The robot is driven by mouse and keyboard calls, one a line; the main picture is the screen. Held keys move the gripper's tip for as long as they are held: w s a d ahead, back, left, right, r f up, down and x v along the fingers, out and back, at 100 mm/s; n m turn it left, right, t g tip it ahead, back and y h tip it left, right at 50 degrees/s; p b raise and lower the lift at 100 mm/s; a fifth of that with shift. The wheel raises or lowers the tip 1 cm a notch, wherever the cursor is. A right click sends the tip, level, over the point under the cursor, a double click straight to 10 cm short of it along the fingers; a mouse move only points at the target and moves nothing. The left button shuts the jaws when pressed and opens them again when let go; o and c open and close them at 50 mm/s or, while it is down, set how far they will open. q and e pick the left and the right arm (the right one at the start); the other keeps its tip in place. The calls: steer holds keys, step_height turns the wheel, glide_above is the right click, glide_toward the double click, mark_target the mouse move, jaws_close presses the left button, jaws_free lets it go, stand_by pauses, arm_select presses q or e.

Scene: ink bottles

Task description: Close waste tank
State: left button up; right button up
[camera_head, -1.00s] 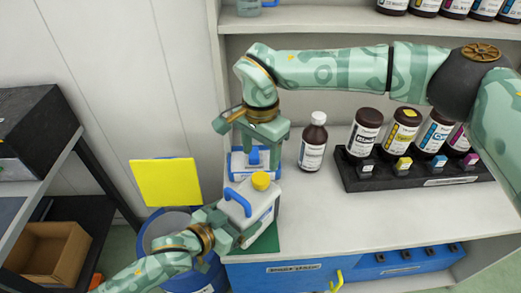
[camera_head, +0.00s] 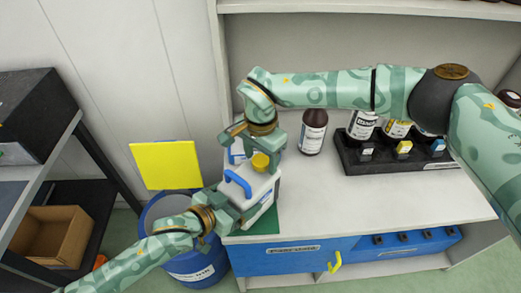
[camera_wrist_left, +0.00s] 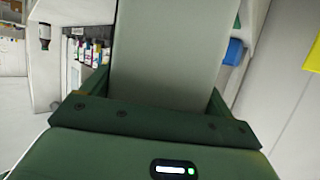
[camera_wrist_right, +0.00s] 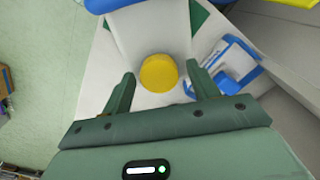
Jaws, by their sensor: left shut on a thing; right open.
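The waste tank (camera_head: 262,190) is a white jug with a blue handle and a yellow cap (camera_head: 261,162). It stands at the left end of the white counter, over a green mat (camera_head: 262,224). My left gripper (camera_head: 232,205) is shut on the tank's side; its white wall (camera_wrist_left: 165,50) fills the space between the fingers in the left wrist view. My right gripper (camera_head: 254,143) is open just above the cap. In the right wrist view the cap (camera_wrist_right: 159,73) sits on the tank between my open right fingers (camera_wrist_right: 160,88), apart from both. The cap's underside is hidden.
A second white-and-blue container (camera_head: 237,153) stands close behind the tank, partly hidden. A brown bottle (camera_head: 313,133) and a black rack (camera_head: 360,160) with bottles stand to the right. A blue drum (camera_head: 195,265) and yellow panel (camera_head: 166,165) are at left. The counter front is clear.

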arm_select(q)
steer(key=shift+s, duration=0.1)
arm_select(e)
steer(key=c, duration=1)
steer(key=m, duration=0.6)
steer(key=shift+m, duration=0.4)
steer(key=m, duration=1.5)
steer(key=shift+m, duration=0.4)
steer(key=m, duration=0.5)
steer(key=o, duration=1.2)
steer(key=shift+f, duration=0.1)
steer(key=shift+c, duration=0.2)
